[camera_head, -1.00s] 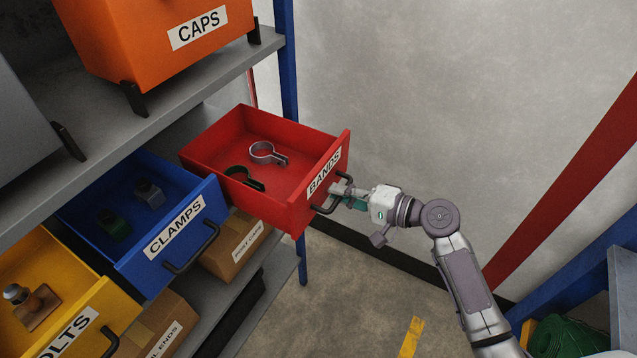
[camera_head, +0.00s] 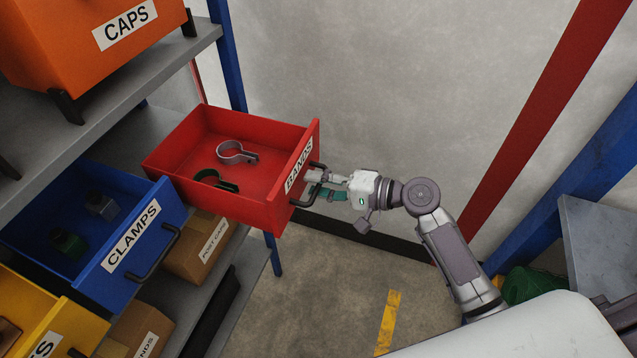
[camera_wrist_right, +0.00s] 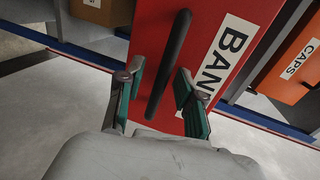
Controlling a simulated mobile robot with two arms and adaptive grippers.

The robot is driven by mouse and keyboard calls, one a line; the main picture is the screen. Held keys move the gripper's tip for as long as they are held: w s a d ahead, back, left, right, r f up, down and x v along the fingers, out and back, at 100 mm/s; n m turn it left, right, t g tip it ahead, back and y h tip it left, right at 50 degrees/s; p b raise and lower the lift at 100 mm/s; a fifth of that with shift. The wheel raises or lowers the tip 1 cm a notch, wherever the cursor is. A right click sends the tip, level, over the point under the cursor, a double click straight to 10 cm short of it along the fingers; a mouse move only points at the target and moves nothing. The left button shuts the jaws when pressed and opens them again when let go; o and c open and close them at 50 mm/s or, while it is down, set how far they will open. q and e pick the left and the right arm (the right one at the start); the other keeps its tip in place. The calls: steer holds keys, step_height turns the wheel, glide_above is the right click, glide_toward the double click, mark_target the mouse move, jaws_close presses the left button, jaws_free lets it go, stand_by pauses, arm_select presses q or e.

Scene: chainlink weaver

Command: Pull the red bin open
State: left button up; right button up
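The red bin (camera_head: 240,210), labelled BANDS, is pulled well out from the shelf, and its inside shows. Its dark bar handle (camera_head: 305,198) is on the front face. A grey ring clamp (camera_head: 236,153) and a dark one (camera_head: 213,180) lie inside. My right gripper (camera_head: 315,184) is at the handle, in front of the bin. In the right wrist view its green-padded fingers (camera_wrist_right: 158,80) are spread on either side of the handle (camera_wrist_right: 169,65), with visible gaps to it. My left gripper is not in view.
A blue CLAMPS bin (camera_head: 152,225) stands open at lower left, beside a yellow bin (camera_head: 75,325). An orange CAPS bin (camera_head: 80,55) sits on the upper shelf. Cardboard boxes (camera_head: 197,245) are below. Bare floor (camera_head: 320,280) lies in front of the red bin.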

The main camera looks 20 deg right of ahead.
steer(key=v, duration=1.2)
stand_by(0.4)
steer(key=s+d+f+m+g+h, duration=0.1)
steer(key=s+d+f+h, duration=0.15)
steer(key=f, duration=0.85)
steer(key=s+d+f+h, duration=0.1)
steer(key=d+f+h, duration=0.15)
steer(key=f, duration=0.85)
steer(key=s+d+f+m+g+h, duration=0.1)
steer(key=d+f+h, duration=0.15)
steer(key=f, duration=0.75)
steer(key=s+a+f+n+g+h, duration=0.1)
steer(key=s+f+n+g+h, duration=0.25)
steer(key=s+f, duration=1.05)
steer(key=s+a+f+n+g, duration=0.1)
steer(key=s+a+f+n, duration=0.2)
steer(key=s, duration=0.6)
steer(key=s+a+f+n+g+h, duration=0.1)
steer(key=s+a+f+n, duration=0.2)
steer(key=s, duration=0.6)
step_height(320, 180, down, 3)
steer(key=shift+s+f+n+g+h, duration=0.25)
steer(key=shift+n+g+h, duration=0.1)
steer(key=shift+n, duration=0.8)
